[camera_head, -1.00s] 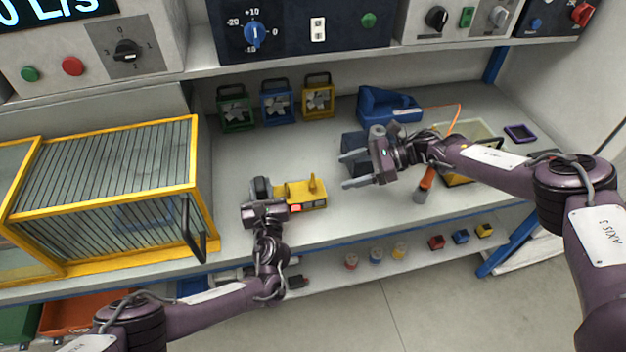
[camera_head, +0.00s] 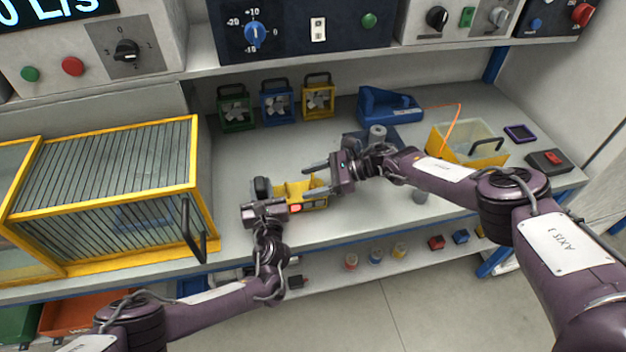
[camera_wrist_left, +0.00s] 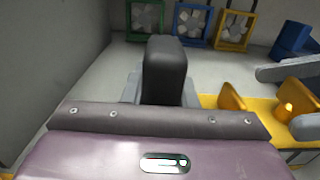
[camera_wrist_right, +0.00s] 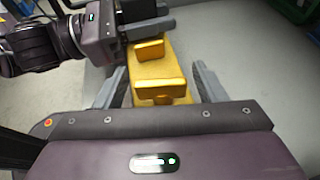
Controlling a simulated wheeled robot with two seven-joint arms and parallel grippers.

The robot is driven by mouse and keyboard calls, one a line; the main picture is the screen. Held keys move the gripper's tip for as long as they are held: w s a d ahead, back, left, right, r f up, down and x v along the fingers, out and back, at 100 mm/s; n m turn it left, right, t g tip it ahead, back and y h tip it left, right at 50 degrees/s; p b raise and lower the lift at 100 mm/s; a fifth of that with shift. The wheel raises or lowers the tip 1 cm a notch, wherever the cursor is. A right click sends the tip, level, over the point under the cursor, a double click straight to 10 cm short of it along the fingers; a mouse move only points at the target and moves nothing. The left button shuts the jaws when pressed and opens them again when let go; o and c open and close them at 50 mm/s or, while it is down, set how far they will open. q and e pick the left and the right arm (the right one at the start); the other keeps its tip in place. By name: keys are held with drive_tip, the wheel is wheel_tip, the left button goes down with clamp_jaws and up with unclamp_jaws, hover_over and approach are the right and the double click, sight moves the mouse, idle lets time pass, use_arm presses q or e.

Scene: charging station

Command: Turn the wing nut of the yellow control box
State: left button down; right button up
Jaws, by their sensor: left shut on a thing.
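The yellow control box (camera_head: 293,190) lies on the bench, with red and grey buttons on its front. My left gripper (camera_head: 262,199) is shut on the black handle at the box's left end; the handle (camera_wrist_left: 165,70) stands between the fingers in the left wrist view. My right gripper (camera_head: 309,182) is open at the box's right end. In the right wrist view, its fingers stand either side of a raised yellow part, apparently the wing nut (camera_wrist_right: 160,92), with gaps visible. The wing nut also shows between those fingers in the left wrist view (camera_wrist_left: 298,97).
A yellow-framed cage (camera_head: 100,195) stands at the left. Three small fans stand at the back, including a yellow one (camera_head: 318,100). A blue device (camera_head: 388,104) and a yellow bin (camera_head: 467,150) with a black handle are at the right.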

drive_tip(key=c, duration=0.8)
drive_tip(key=shift+m+t, duration=0.4)
drive_tip(key=m+t+h, duration=0.1)
drive_tip(key=m+t, duration=0.2)
drive_tip(key=shift+s, duration=0.15)
drive_tip(key=m+t+h, duration=0.3)
drive_tip(key=m+t, duration=0.2)
drive_tip(key=shift+a+t+h, duration=0.1)
drive_tip(key=shift+t+h, duration=0.2)
drive_tip(key=shift+h, duration=0.1)
drive_tip(key=m+t+h, duration=0.2)
drive_tip(key=m+h, duration=0.1)
drive_tip(key=shift+m, duration=0.4)
drive_tip(key=shift+m+t+h, duration=0.6)
drive_tip(key=shift+m+h, duration=0.8)
drive_tip(key=shift+h, duration=0.6)
